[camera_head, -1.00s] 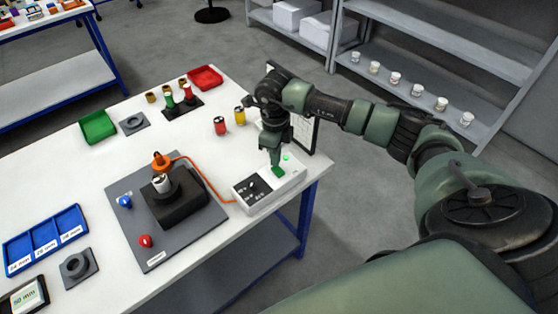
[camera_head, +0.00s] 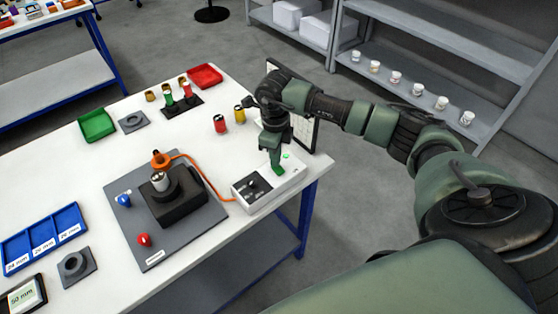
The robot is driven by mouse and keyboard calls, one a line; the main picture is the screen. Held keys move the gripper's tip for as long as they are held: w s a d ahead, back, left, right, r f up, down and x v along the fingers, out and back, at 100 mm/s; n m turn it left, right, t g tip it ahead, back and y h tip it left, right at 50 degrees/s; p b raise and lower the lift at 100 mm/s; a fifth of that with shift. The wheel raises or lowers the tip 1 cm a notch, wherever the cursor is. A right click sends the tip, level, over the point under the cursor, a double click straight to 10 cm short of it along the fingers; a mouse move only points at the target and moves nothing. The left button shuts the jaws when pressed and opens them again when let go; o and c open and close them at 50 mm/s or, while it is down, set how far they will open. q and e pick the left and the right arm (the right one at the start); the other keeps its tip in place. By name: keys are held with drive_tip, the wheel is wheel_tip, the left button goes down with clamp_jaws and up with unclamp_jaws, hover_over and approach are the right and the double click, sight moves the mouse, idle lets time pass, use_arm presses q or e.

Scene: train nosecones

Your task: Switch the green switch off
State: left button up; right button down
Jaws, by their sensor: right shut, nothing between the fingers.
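A white control box (camera_head: 259,204) stands at the right front corner of the white table. On it, the green switch (camera_head: 278,171) shows as a small patch of brighter green at the tip of my right gripper. A small green light (camera_head: 286,156) glows behind it on the box. My right gripper (camera_head: 275,160) points down over the box, shut and empty, with its tip at the switch. It hides part of the switch, so I cannot tell the switch's position or whether they touch. My left gripper is not in view.
An orange cable (camera_head: 208,174) runs from the box to a grey board (camera_head: 157,250) with a black block and blue and red knobs. A red and a yellow cylinder (camera_head: 239,115) stand behind the box. A dark-framed panel (camera_head: 305,130) stands behind my gripper.

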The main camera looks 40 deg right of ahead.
drive_tip(key=shift+s+f+b, duration=0.1)
drive_tip(key=shift+f+b, duration=0.3)
drive_tip(key=shift+f, duration=0.1)
idle(0.3)
drive_tip(key=shift+r+p, duration=0.6)
drive_tip(key=shift+r, duration=0.25)
drive_tip(key=shift+r+p, duration=1.45)
drive_tip(key=shift+r, duration=1.25)
